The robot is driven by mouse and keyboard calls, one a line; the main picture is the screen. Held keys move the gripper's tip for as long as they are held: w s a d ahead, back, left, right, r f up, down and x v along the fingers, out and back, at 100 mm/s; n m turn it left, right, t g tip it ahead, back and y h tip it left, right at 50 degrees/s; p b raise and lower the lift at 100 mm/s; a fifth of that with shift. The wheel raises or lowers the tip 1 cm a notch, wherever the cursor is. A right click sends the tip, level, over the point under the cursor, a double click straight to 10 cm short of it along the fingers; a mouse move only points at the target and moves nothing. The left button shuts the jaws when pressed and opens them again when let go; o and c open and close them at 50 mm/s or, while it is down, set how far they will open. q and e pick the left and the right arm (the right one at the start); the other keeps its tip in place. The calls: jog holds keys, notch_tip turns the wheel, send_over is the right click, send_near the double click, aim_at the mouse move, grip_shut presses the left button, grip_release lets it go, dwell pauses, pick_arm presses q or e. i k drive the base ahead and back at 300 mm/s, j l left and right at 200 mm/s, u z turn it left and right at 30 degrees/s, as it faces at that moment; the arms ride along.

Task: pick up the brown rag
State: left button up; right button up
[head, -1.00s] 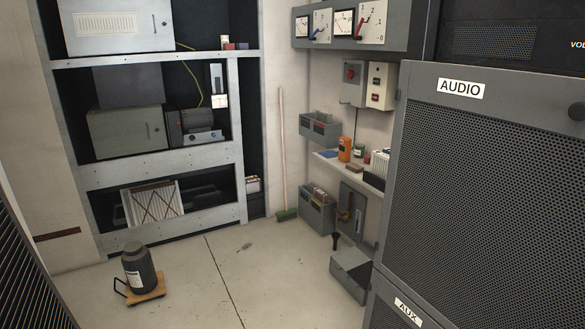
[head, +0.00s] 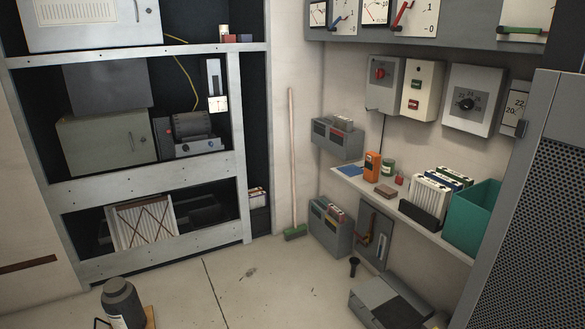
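No thing in view is clearly a brown rag. A small flat reddish-brown item (head: 386,191) lies on the wall shelf (head: 408,208), in front of the orange device; it is too small to tell whether it is cloth. A pale tan object (head: 437,321) is cut off at the bottom edge, beside the grey box on the floor, and I cannot tell what it is. Neither of my grippers is in view.
The shelf also holds an orange device (head: 372,167), white binders (head: 431,195) and a teal bin (head: 474,218). A grey box (head: 371,301) sits below. A dark canister (head: 122,301) stands at lower left. A perforated rack (head: 535,220) blocks the right.

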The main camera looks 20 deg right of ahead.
aim_at(386, 191)
jog(key=i+z, duration=0.15)
jog(key=i, duration=0.55)
jog(key=i+j+z, duration=0.1)
jog(key=i, duration=0.6)
jog(key=i+j+z, duration=0.15)
jog(key=i, duration=0.55)
jog(key=i+z, duration=0.35)
jog(key=i+j+z, duration=0.1)
jog(key=i+z, duration=0.25)
jog(key=i, duration=0.15)
jog(key=i+j+z, duration=0.2)
jog(key=i+z, duration=0.15)
jog(key=i+j+z, duration=0.1)
jog(key=i+z, duration=0.35)
jog(key=i+j+z, duration=0.2)
jog(key=z, duration=0.25)
jog(key=i+j+z, duration=0.45)
jog(key=k+l, duration=0.05)
jog(key=l, duration=0.05)
